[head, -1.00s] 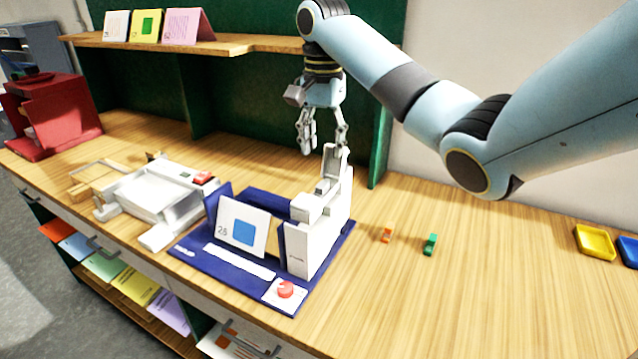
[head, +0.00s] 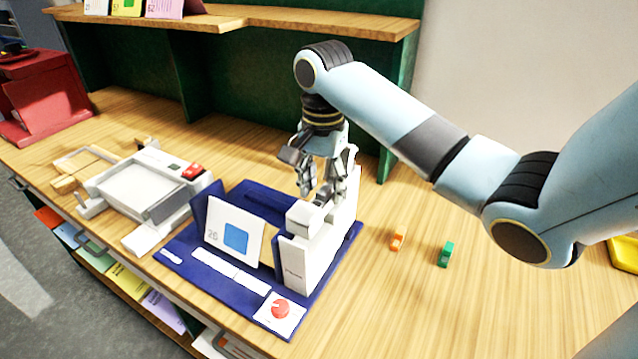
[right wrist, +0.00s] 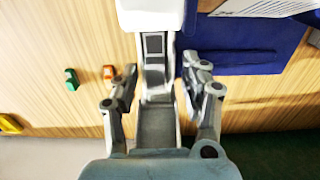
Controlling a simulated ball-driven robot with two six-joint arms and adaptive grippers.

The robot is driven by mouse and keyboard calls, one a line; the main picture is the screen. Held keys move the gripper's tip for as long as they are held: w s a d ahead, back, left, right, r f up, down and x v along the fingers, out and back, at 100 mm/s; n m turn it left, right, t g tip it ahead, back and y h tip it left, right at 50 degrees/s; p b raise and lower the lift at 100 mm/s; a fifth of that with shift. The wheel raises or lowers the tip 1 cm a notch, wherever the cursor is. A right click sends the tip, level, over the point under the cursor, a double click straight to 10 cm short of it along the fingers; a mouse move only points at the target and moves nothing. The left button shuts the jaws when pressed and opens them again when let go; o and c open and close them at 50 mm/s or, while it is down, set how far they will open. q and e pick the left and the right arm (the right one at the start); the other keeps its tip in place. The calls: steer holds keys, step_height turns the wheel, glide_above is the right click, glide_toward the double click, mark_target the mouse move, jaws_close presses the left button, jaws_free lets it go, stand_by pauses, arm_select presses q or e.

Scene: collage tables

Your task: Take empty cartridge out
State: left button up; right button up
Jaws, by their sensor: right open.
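A white stapler-like machine (head: 310,255) stands upright on a dark blue base (head: 215,275), with its top part raised at the back. My right gripper (head: 317,190) is open just above the top of the machine. In the right wrist view its fingers (right wrist: 157,75) stand either side of a grey channel (right wrist: 156,120) in the machine, with a small dark square (right wrist: 154,45) in it. I cannot make out a separate cartridge there. A small orange piece (head: 398,239) and a small green piece (head: 445,254) lie on the table to the right. My left gripper is out of view.
A white tray device (head: 140,195) is to the left. A green shelf unit (head: 260,70) stands behind. The table right of the base is mostly clear.

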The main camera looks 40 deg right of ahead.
mark_target(325, 191)
steer(key=shift+s+a+r, duration=0.35)
steer(key=shift+s+a, duration=0.15)
steer(key=shift+a, duration=0.05)
steer(key=shift+w+d, duration=0.1)
steer(key=c, duration=0.4)
steer(key=shift+w+d+f, duration=0.1)
steer(key=shift+d+f, duration=0.05)
steer(key=shift+c, duration=2.6)
jaws_close()
steer(key=shift+r, duration=0.45)
steer(key=r, duration=0.2)
steer(key=r+b, duration=0.1)
steer(key=shift+s+d+r, duration=0.1)
steer(key=shift+s+r, duration=0.15)
steer(key=shift+r, duration=0.05)
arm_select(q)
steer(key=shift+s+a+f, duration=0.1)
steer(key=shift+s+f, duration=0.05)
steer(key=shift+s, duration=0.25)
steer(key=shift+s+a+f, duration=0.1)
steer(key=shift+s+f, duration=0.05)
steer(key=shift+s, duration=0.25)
arm_select(e)
steer(key=s+d+r, duration=0.4)
steer(key=s+r, duration=0.2)
steer(key=s, duration=0.4)
steer(key=shift+d+r, duration=0.2)
steer(key=shift+d, duration=0.1)
